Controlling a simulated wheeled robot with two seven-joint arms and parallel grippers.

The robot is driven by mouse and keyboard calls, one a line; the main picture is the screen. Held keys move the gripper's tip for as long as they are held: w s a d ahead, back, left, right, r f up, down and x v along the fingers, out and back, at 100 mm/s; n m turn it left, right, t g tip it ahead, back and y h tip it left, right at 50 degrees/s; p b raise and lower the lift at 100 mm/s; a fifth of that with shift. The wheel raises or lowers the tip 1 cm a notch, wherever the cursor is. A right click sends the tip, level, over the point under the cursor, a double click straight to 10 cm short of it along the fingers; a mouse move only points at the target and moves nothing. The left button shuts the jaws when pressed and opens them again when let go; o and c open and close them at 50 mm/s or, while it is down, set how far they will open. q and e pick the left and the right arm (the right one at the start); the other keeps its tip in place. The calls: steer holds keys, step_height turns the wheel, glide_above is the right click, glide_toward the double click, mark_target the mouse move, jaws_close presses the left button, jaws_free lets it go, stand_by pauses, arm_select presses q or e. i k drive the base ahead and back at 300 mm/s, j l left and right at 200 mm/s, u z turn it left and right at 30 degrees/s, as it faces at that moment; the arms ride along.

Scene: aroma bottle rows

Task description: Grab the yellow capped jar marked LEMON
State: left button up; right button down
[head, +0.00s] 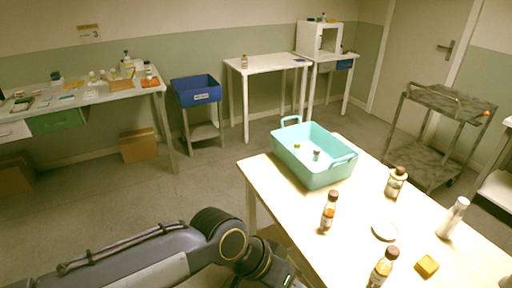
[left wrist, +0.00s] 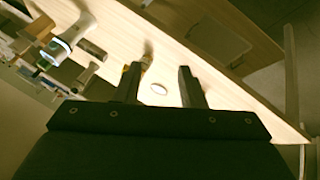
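A small jar with a yellow-green cap (head: 297,146) sits inside the teal basket (head: 341,170) at the back of the near table. A second small jar with a dark cap (head: 316,153) is beside it. No LEMON label is readable. My left gripper is at the bottom of the head view, partly cut off, left of the table and well apart from the basket. In the left wrist view its two fingers (left wrist: 160,77) are spread with nothing held between them. My right gripper is not in view.
The near table (head: 290,200) holds brown-capped bottles (head: 328,212) (head: 383,267) (head: 396,183), a white bottle (head: 453,218), a white round dish (head: 384,230) and a yellow block (head: 427,266). A grey cart (head: 440,140) stands behind. Bare tabletop lies in front of the basket.

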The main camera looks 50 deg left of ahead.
mark_target(297, 145)
steer(key=u, duration=1.3)
steer(key=i+j+z, duration=0.1)
steer(key=i+j, duration=0.2)
steer(key=i+j+z, duration=0.15)
steer(key=i+j, duration=0.15)
steer(key=i+j+z, duration=0.1)
steer(key=i+j, duration=0.15)
steer(key=j, duration=0.15)
steer(key=i+j+z, duration=0.1)
steer(key=i+j, duration=0.15)
steer(key=i+j+z, duration=0.15)
steer(key=j, duration=0.35)
steer(key=i+j+z, duration=0.1)
steer(key=i+j, duration=0.2)
steer(key=j, duration=0.15)
steer(key=i+j+z, duration=0.15)
steer(key=j, duration=0.25)
steer(key=i+j+z, duration=0.1)
steer(key=i+j, duration=0.15)
steer(key=j, duration=0.25)
